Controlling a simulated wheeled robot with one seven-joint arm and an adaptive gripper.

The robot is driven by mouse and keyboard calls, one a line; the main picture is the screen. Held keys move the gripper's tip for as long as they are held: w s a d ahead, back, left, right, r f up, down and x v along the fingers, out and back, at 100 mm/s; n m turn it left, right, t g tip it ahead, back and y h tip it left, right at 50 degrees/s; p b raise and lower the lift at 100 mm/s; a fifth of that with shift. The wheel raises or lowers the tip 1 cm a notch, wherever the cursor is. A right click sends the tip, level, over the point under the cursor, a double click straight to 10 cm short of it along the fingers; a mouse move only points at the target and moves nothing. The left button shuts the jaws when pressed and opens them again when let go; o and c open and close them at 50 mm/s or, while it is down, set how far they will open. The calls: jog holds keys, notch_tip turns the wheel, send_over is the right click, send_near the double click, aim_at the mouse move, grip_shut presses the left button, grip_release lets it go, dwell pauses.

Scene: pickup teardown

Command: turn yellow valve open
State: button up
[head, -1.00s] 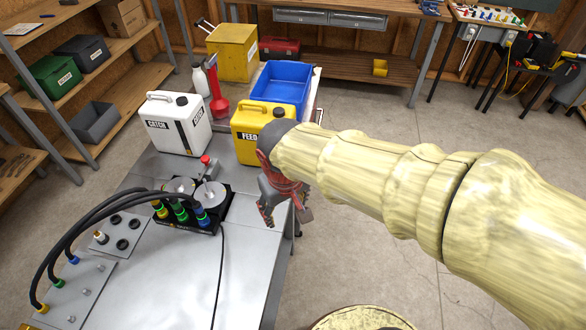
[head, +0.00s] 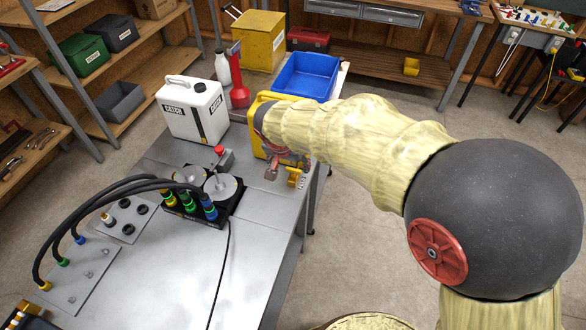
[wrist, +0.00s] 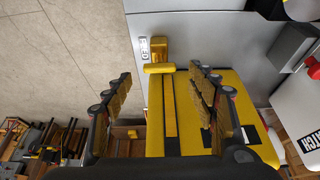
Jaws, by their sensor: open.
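The yellow valve (head: 293,177) sits at the right edge of the metal bench, in front of the yellow FEED jug (head: 256,110). In the wrist view the valve (wrist: 159,57) has a yellow crossbar handle and stands beside a small FEED label (wrist: 143,50). My gripper (head: 277,165) is above the bench edge, close to the valve; its wrist hides part of the jug. In the wrist view my gripper (wrist: 158,85) is open, one finger on each side. The valve shows beyond the gap between the fingertips, and nothing is held.
A white CATCH jug (head: 192,108) and a blue bin (head: 306,76) stand on the bench. A black unit (head: 205,205) with hoses and round metal discs lies left of my gripper. The floor right of the bench (head: 350,230) is clear.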

aim_at(293, 169)
jog(key=shift+b+x, duration=0.3)
jog(key=shift+x, duration=1.45)
jog(key=shift+c, duration=0.6)
jog(key=c, duration=1.1)
